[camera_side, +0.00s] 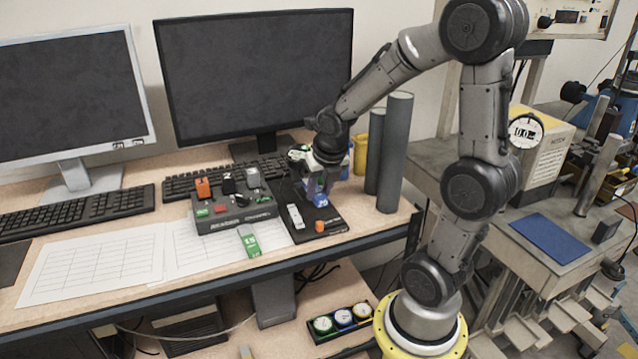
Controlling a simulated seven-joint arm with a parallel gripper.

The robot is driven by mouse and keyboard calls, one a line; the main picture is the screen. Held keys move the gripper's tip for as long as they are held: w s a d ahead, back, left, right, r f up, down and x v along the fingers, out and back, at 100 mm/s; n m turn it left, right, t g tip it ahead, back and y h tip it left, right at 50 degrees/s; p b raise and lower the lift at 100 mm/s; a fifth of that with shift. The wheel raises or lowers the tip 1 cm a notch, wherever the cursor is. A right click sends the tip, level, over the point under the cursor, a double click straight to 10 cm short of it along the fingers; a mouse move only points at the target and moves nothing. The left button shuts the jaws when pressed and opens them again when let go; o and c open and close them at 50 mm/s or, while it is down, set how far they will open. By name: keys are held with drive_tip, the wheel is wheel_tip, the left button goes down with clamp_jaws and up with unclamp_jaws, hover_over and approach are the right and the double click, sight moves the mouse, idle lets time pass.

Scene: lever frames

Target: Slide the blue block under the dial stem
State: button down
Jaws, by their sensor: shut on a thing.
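The blue block (321,200), with white digits on its face, is at a black mat (325,222) on the desk. My gripper (322,186) points down over the mat and is shut on the blue block. Its fingers hide the block's upper part. I cannot tell whether the block touches the mat.
A silver block (295,216) and an orange piece (319,226) lie on the mat. A grey holder (235,218) with coloured blocks and a green block (249,243) are to the left. Grey cylinders (395,150) stand to the right. A blue pad (549,239) lies on the right bench.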

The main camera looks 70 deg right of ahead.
drive_tip(key=shift+f, duration=1.65)
drive_tip(key=shift+w+d, duration=1.6)
drive_tip(key=shift+w, duration=0.05)
drive_tip(key=shift+c, duration=0.5)
unclamp_jaws()
drive_tip(key=shift+f, duration=0.1)
drive_tip(key=shift+s+a+r, duration=0.35)
drive_tip(key=shift+r, duration=0.3)
drive_tip(key=shift+s+a+r, duration=0.35)
drive_tip(key=shift+r, duration=0.3)
drive_tip(key=shift+w+d+v, duration=0.1)
drive_tip(key=shift+v, duration=0.75)
drive_tip(key=shift+w+d+v, duration=0.1)
drive_tip(key=shift+v, duration=0.7)
drive_tip(key=shift+w+d+v, duration=0.15)
drive_tip(key=shift+v, duration=0.7)
